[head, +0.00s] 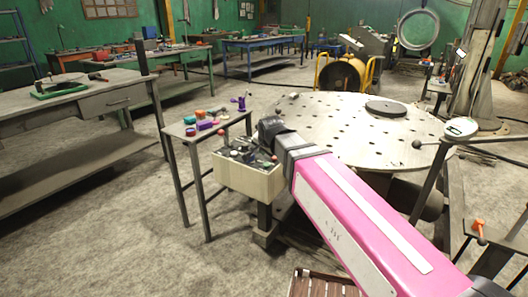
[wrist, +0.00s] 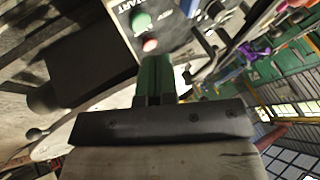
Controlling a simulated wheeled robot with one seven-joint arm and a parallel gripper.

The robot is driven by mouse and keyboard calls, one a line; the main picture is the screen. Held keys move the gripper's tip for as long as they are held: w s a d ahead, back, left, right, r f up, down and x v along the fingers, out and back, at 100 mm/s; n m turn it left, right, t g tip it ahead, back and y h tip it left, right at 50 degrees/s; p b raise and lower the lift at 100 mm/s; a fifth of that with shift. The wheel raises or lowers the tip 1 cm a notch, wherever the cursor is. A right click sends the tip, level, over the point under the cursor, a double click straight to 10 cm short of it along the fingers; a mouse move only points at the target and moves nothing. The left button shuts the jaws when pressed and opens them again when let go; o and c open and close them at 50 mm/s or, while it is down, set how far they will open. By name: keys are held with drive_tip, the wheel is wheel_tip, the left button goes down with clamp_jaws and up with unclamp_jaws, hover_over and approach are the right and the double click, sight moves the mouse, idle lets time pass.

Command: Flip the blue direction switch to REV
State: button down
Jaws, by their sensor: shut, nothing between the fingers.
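The beige control box (head: 248,182) stands at the front edge of the round perforated table, with small knobs and buttons on its dark top. In the wrist view its panel (wrist: 122,14) carries a green button (wrist: 140,20) and a red button (wrist: 150,45). START and what looks like REV are lettered there. A small bluish part (wrist: 191,8) shows at the top edge; I cannot tell if it is the direction switch or which way it points. My gripper (wrist: 155,60) is shut and empty, its green fingers pointing at the panel near the red button. In the head view my arm hides the fingertips.
A narrow side table (head: 177,130) with purple, red and teal items stands left of the box. The round perforated table (head: 340,112) bears a dark disc (head: 386,109). A workbench (head: 75,108) is at the left. Floor is clear between the workbench and side table.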

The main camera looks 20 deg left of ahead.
sight(254, 158)
drive_tip(key=w+d+f+m+g+y, duration=0.1)
drive_tip(key=w+d+f+g+y, duration=0.1)
drive_tip(key=w+d+y, duration=0.2)
drive_tip(key=shift+d+g+y, duration=0.4)
drive_tip(key=shift+d+y, duration=0.15)
drive_tip(key=shift+y, duration=0.05)
idle(0.4)
drive_tip(key=x, duration=1)
drive_tip(key=shift+w+a+f, duration=0.1)
drive_tip(key=shift+a+f, duration=0.05)
drive_tip(key=shift+a, duration=0.05)
drive_tip(key=shift+w+a+r, duration=0.1)
drive_tip(key=shift+w+a, duration=0.15)
drive_tip(key=shift+a, duration=0.3)
drive_tip(key=shift+w+a+r, duration=0.1)
drive_tip(key=shift+w+a, duration=0.1)
drive_tip(key=shift+a, duration=0.35)
drive_tip(key=shift+w+a, duration=0.2)
drive_tip(key=shift+a, duration=0.3)
drive_tip(key=shift+w+a, duration=0.1)
